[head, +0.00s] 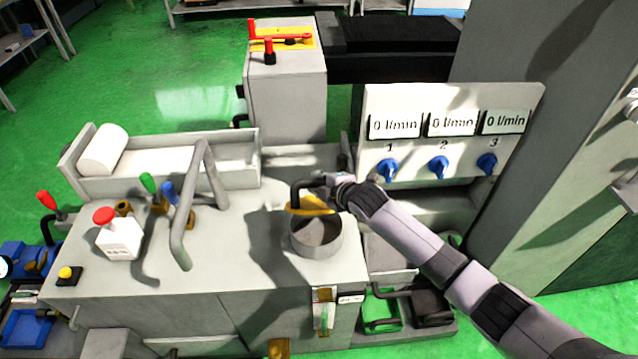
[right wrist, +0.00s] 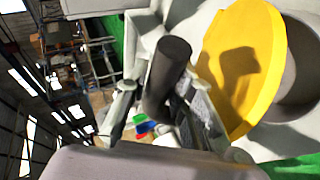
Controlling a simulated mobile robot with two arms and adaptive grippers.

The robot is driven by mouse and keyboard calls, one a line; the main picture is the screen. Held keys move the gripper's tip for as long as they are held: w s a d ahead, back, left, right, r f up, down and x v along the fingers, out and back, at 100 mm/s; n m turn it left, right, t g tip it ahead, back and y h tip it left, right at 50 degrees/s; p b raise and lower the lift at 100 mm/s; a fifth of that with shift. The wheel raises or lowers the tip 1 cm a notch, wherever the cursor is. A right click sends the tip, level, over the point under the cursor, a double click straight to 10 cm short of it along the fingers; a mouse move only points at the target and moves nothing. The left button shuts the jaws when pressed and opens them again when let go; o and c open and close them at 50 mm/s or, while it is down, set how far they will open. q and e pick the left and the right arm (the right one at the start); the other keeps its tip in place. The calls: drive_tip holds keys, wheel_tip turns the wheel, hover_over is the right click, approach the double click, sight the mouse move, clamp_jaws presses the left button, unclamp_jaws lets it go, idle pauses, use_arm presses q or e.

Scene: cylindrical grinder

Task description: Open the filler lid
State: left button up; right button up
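The yellow filler lid (head: 318,206) stands raised and tilted above the round grey filler neck (head: 318,238), whose opening shows below it. A black bent handle (head: 303,186) is fixed to the lid. My right gripper (head: 332,182) is at this handle, behind and right of the lid. In the right wrist view, the dark handle (right wrist: 166,75) lies between the fingers of my right gripper (right wrist: 163,92), which look closed around it. The yellow lid (right wrist: 243,65) shows there as a large disc, with the grey neck (right wrist: 298,85) beside it. My left gripper is not in view.
A grey panel with blue knobs (head: 438,167) stands behind my right arm. A bent grey pipe (head: 193,205), coloured levers (head: 160,195) and a red-button box (head: 118,236) stand left of the neck. The tank top between pipe and neck is clear.

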drive_tip(key=o, duration=0.4)
drive_tip(key=shift+s, duration=0.1)
drive_tip(key=v, duration=1.2)
idle(0.3)
